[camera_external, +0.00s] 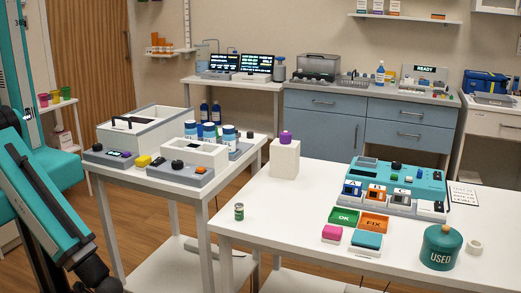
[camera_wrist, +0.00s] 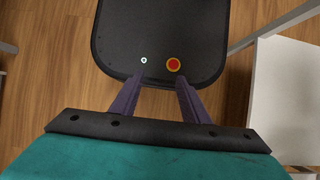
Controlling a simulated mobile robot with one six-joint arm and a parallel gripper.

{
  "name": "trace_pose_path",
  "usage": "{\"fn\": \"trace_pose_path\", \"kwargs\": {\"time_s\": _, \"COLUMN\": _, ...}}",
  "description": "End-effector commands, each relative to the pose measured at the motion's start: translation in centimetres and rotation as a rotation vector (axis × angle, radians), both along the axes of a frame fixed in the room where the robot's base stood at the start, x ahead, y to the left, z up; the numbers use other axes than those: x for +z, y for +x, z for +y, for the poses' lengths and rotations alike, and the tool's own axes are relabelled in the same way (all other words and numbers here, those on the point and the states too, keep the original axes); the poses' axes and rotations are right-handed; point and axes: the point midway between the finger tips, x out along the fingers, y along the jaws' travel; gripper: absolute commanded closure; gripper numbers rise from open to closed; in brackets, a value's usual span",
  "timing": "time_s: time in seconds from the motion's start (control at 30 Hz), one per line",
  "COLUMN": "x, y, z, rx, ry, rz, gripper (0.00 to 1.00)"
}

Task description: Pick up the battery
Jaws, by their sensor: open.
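A small cylinder with a green label (camera_external: 239,211) stands upright near the left front corner of the right white table (camera_external: 285,225). It looks like the battery, but it is too small to be sure. My gripper (camera_wrist: 159,80) shows in the wrist view with its two dark fingers spread apart and nothing between them. It hangs over a black panel of my own base, with wooden floor around it. The battery does not show in the wrist view. In the external view my teal arm is at the far left, well away from the cylinder, and the gripper is not visible.
A white block with a purple knob (camera_external: 285,160) stands behind the cylinder. Green OK (camera_external: 343,217) and orange FIX trays (camera_external: 373,222), pink and teal blocks and a USED canister (camera_external: 440,247) lie to the right. A crowded white table (camera_external: 160,177) stands left. The table around the cylinder is clear.

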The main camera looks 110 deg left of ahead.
Motion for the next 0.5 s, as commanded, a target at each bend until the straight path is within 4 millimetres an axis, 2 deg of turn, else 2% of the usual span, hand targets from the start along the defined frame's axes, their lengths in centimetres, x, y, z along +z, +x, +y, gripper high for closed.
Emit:
{"fn": "trace_pose_path", "kwargs": {"time_s": 0.27, "x": 0.1, "y": 0.4, "z": 0.6, "rx": -0.035, "ry": 0.01, "rz": -0.008, "gripper": 0.58}}
{"fn": "trace_pose_path", "kwargs": {"time_s": 0.37, "x": 0.3, "y": 1.2, "z": 1.6, "rx": -0.097, "ry": 0.027, "rz": -0.019, "gripper": 0.58}}
{"fn": "trace_pose_path", "kwargs": {"time_s": 0.5, "x": 0.9, "y": 3.1, "z": 4.2, "rx": -0.247, "ry": 0.073, "rz": -0.041, "gripper": 0.58}}
